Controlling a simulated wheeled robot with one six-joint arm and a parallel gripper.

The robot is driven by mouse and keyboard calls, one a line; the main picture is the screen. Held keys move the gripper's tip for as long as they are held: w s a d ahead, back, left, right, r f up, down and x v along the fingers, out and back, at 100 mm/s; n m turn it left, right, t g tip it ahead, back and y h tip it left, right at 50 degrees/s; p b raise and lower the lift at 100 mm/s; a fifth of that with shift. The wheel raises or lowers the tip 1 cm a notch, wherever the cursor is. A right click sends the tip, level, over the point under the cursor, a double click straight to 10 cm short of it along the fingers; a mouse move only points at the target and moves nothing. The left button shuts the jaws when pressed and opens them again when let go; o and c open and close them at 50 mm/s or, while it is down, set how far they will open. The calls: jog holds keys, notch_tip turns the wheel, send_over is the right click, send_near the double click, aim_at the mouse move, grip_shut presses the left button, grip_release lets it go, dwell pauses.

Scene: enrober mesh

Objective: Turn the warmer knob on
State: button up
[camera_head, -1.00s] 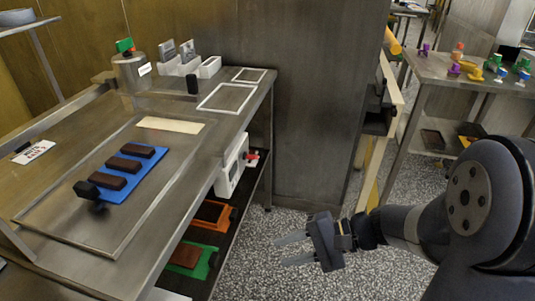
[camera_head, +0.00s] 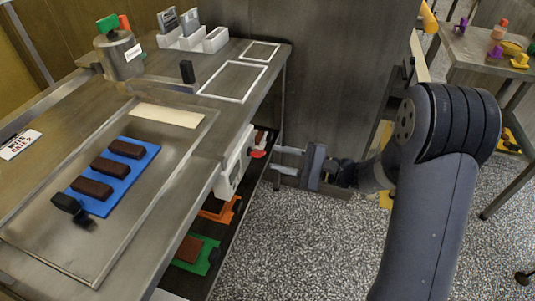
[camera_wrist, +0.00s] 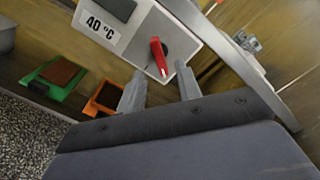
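The warmer is a white box (camera_head: 233,165) mounted under the edge of the steel table. In the wrist view the warmer box (camera_wrist: 122,22) carries a "40 °C" label (camera_wrist: 101,27) and a red lever-like knob (camera_wrist: 158,56) on a dark round base. The red knob (camera_head: 257,154) also shows in the head view. My gripper (camera_head: 276,160) is open and faces the box from the right, its fingertips close to the knob. In the wrist view my gripper (camera_wrist: 160,84) has the knob's tip between or just beyond its two fingers. Contact cannot be told.
Orange (camera_head: 222,209) and green (camera_head: 206,256) trays with brown slabs sit on the shelf below. On the table top (camera_head: 190,150) lies a blue mat (camera_head: 135,178) with brown bars. A steel panel (camera_head: 340,60) stands behind my gripper. The speckled floor (camera_head: 300,250) is clear.

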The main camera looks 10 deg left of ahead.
aim_at(263, 155)
jog(key=shift+w+a, duration=0.15)
jog(key=shift+a, duration=1.9)
jog(key=shift+c, duration=0.3)
grip_shut()
